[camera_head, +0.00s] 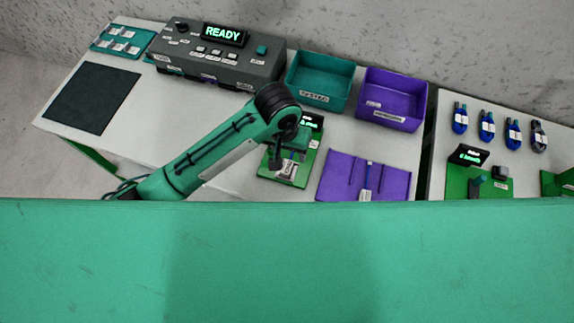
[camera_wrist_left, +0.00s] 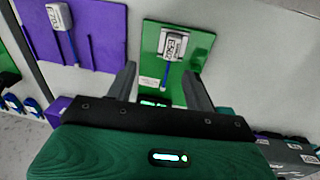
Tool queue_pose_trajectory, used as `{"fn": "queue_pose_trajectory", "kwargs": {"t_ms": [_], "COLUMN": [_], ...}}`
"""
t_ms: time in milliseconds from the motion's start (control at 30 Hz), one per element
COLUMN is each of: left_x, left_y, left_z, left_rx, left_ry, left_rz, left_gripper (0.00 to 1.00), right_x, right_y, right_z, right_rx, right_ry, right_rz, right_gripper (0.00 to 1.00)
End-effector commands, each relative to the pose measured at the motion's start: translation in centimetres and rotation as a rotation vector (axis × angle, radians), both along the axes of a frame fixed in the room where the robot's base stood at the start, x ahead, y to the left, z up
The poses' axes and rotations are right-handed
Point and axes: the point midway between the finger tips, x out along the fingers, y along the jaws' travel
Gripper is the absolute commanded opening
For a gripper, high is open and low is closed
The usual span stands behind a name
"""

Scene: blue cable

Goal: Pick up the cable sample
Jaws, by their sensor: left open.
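A cable sample with a grey, white-labelled connector (camera_wrist_left: 174,44) and a short blue cable lies on a green board (camera_wrist_left: 203,42) in the left wrist view. In the head view its labelled end (camera_head: 288,170) shows on the green board (camera_head: 268,172), partly hidden by my arm. My right gripper is not in view.
A grey tester (camera_head: 215,68) reading READY, a teal bin (camera_head: 320,98) and a purple bin (camera_head: 393,117) stand at the back. Blue cable coils (camera_head: 486,125) lie on the right table. A dark mat (camera_head: 92,98) lies left. A teal surface fills the foreground.

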Motion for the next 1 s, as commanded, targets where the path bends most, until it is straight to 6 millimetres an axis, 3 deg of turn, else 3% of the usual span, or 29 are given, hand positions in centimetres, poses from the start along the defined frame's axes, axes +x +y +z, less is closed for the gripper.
{"fn": "queue_pose_trajectory", "kwargs": {"t_ms": [200,333,700,1000], "left_x": [1.4,1.5,1.5,1.7], "left_y": [0.5,0.6,0.6,0.6], "left_z": [0.7,0.1,-6.5,-8.6], "left_rx": [0.102,0.119,0.118,0.118], "left_ry": [0.01,0.014,0.015,0.013], "left_rz": [0.014,0.02,0.021,0.02], "left_gripper": [0.53,0.53,0.53,0.53], "right_x": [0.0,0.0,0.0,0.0], "right_y": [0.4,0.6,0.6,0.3], "right_z": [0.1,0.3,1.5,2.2], "right_rx": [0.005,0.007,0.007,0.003], "right_ry": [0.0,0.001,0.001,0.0], "right_rz": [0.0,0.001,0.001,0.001], "right_gripper": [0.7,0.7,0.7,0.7]}}
